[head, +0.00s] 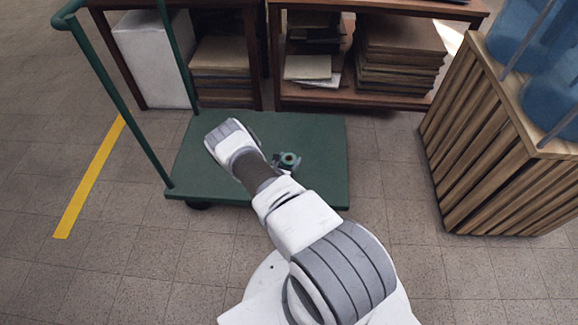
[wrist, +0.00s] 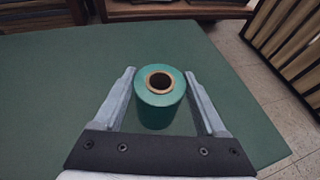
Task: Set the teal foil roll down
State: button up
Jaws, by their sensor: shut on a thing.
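The teal foil roll (wrist: 153,114) is upright between the two fingers of my gripper (wrist: 159,84) in the wrist view, its brown core opening facing up. My gripper is shut on it. In the head view the roll (head: 290,158) shows just beyond my wrist, over the right part of the green trolley platform (head: 320,135). The platform also fills most of the wrist view (wrist: 60,90). The roll's underside is hidden, so I cannot tell whether it touches the platform.
The trolley's green handle (head: 100,75) rises at the left. Wooden shelves (head: 262,60) with stacked boards stand behind. A slatted wooden crate (head: 490,150) with blue bottles (head: 555,95) stands at the right. The platform around the roll is bare.

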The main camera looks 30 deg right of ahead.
jog(key=shift+f+b, duration=0.6)
jog(key=shift+f, duration=0.9)
jog(key=shift+f, duration=0.1)
jog(key=shift+f, duration=0.1)
jog(key=o, duration=1.5)
jog(key=shift+c, duration=0.2)
